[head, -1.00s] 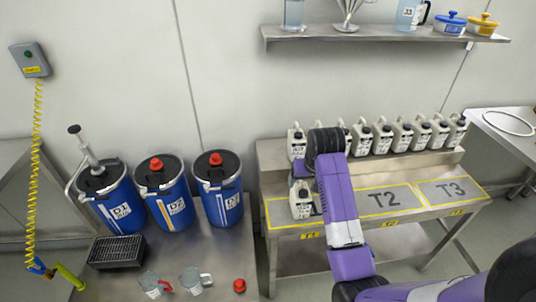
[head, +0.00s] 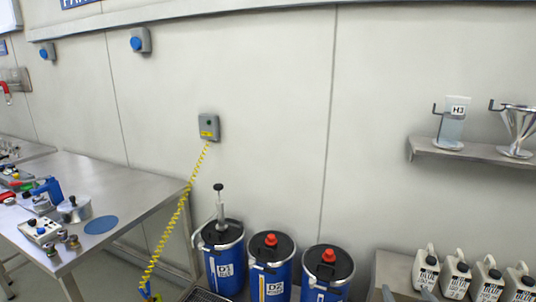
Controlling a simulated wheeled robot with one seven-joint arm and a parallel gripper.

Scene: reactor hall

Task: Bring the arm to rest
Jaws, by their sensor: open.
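The part of the jug bench where the arm showed earlier is mostly outside the picture, below and to the right.
Blue drums D1 (head: 223,268) and D2 (head: 271,279) and a third drum (head: 327,281) stand at bottom centre. White jugs (head: 456,276) stand at lower right under a wall shelf (head: 480,152). A steel table (head: 140,190) with instruments is at left. A yellow coiled cord (head: 175,230) hangs from a wall box (head: 208,127).

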